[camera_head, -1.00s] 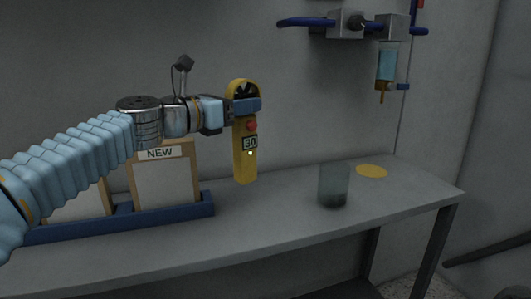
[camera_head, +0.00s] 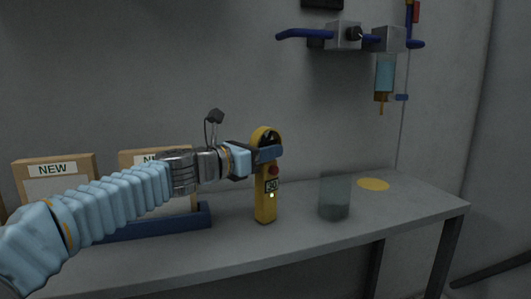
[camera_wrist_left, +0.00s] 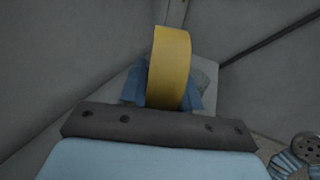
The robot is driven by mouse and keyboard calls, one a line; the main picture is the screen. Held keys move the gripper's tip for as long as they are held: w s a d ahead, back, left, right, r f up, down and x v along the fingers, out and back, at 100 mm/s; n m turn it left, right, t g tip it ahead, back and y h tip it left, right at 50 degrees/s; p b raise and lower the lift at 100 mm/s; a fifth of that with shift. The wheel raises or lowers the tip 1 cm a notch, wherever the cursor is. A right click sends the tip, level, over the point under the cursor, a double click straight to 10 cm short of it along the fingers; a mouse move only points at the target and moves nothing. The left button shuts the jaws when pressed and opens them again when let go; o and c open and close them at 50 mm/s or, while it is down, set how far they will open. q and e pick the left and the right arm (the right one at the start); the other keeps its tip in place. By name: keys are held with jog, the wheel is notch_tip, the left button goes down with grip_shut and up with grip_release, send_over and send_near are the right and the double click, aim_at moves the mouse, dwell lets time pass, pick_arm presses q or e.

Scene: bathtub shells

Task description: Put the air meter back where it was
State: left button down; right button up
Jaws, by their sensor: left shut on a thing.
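The yellow air meter (camera_head: 266,200) is upright, with a round fan head, a red button and a small display. My left gripper (camera_head: 268,153) is shut on its upper part. In the head view the meter's lower end is at the worktop, but I cannot tell whether it touches. The left wrist view shows the meter's yellow top (camera_wrist_left: 170,65) between the blue fingers (camera_wrist_left: 162,88). A flat yellow disc (camera_head: 373,184) lies on the worktop to the right. My right gripper is not in view.
A clear glass (camera_head: 335,197) stands on the grey worktop (camera_head: 415,203) between meter and disc. Boxes marked NEW (camera_head: 53,180) stand in a blue rack (camera_head: 160,226) at left. A valve with blue pipes (camera_head: 345,36) and a hanging liquid container (camera_head: 385,75) are on the wall.

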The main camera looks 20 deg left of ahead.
pick_arm(q)
jog(key=c, duration=0.8)
grip_release()
jog(key=v, duration=1.2)
